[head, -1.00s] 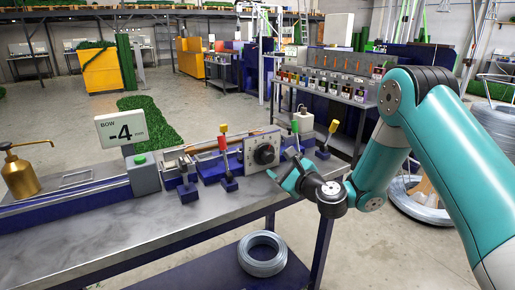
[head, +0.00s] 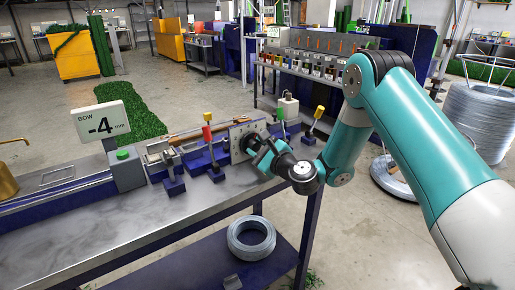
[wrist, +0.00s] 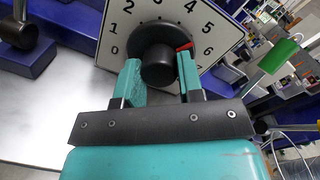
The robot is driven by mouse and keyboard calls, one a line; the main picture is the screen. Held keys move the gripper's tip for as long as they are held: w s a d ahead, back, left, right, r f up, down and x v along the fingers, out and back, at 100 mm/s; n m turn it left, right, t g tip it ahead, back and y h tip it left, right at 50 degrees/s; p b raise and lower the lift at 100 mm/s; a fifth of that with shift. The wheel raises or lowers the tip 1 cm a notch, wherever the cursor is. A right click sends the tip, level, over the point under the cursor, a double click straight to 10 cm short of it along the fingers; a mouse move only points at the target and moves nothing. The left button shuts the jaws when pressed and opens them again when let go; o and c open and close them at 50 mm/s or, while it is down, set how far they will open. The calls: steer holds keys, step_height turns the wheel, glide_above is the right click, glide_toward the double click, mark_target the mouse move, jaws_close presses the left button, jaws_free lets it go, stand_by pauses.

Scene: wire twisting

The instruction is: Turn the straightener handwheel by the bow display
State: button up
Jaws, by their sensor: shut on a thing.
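The handwheel (wrist: 159,62) is a black round knob on a white dial plate (wrist: 219,30) with numbers around it. A red mark shows at its upper right, between 5 and 6. In the head view the dial plate (head: 236,137) stands at the right end of the bench, and my gripper (head: 259,152) hides most of the knob. In the wrist view my gripper (wrist: 157,78) has one teal finger on each side of the knob and is shut on it. The bow display (head: 101,122) is a white sign reading -4 mm.
A yellow-handled lever (head: 317,117) and a green-handled lever (head: 280,119) stand just right of the dial. A wire coil (head: 251,238) lies on the lower shelf. The front bench top (head: 150,215) is clear.

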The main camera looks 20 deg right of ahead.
steer(key=shift+n, duration=0.3)
steer(key=n+b, duration=0.3)
steer(key=n, duration=0.2)
steer(key=n+b, duration=0.2)
steer(key=n, duration=0.4)
steer(key=shift+a+r+b, duration=0.1)
steer(key=shift+b, duration=0.3)
stand_by(0.4)
steer(key=o, duration=0.9)
steer(key=shift+o, duration=0.2)
